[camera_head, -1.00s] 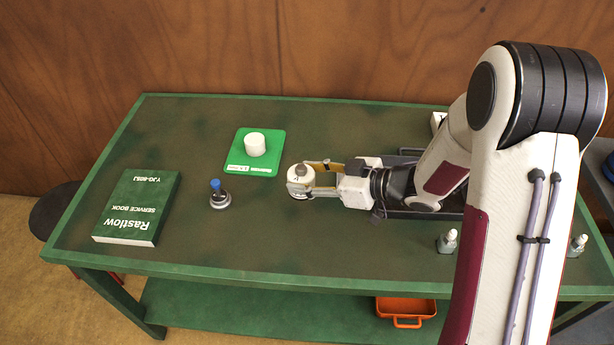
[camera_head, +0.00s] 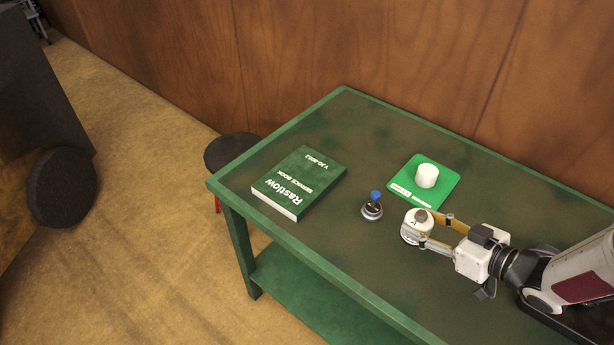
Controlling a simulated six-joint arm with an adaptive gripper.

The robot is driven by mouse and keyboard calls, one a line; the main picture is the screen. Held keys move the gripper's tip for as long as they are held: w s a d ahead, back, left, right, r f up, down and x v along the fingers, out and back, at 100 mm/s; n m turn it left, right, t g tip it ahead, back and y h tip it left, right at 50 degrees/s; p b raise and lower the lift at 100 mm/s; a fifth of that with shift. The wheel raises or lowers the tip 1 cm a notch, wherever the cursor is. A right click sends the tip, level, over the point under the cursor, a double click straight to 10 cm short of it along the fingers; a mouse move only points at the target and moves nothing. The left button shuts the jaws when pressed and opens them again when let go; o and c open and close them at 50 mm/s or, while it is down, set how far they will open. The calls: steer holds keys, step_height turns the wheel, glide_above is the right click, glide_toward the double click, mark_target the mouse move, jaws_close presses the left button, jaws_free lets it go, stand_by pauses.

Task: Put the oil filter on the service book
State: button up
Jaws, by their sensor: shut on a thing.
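My gripper (camera_head: 429,231) reaches in from the right and is shut on a white round canister with a grey knob on top, which I take to be the oil filter (camera_head: 411,226). The fingers hide part of its side. I cannot tell whether its base touches the table. The service book (camera_head: 306,177), thick and green with white lettering, lies flat near the left end of the table. The filter is to the right of the book and apart from it.
A small round metal piece with a blue knob (camera_head: 373,208) stands between book and filter. A green card (camera_head: 446,192) bearing a plain white cylinder (camera_head: 427,176) lies behind the filter. The green table (camera_head: 330,238) is bare around the book. A dark stool (camera_head: 232,149) stands beyond its left end.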

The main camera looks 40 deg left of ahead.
steer(key=s+a+r+n+g, duration=0.15)
steer(key=s+a, duration=0.25)
steer(key=a, duration=1)
steer(key=s+a+n+g, duration=0.3)
steer(key=a, duration=1.1)
step_height(320, 180, up, 3)
steer(key=m+t, duration=0.1)
steer(key=m, duration=0.1)
glide_above(298, 197)
steer(key=shift+w+y, duration=0.1)
steer(key=shift+y, duration=0.2)
steer(key=shift+f, duration=0.1)
steer(key=shift+f, duration=3.05)
steer(key=shift+f, duration=1.9)
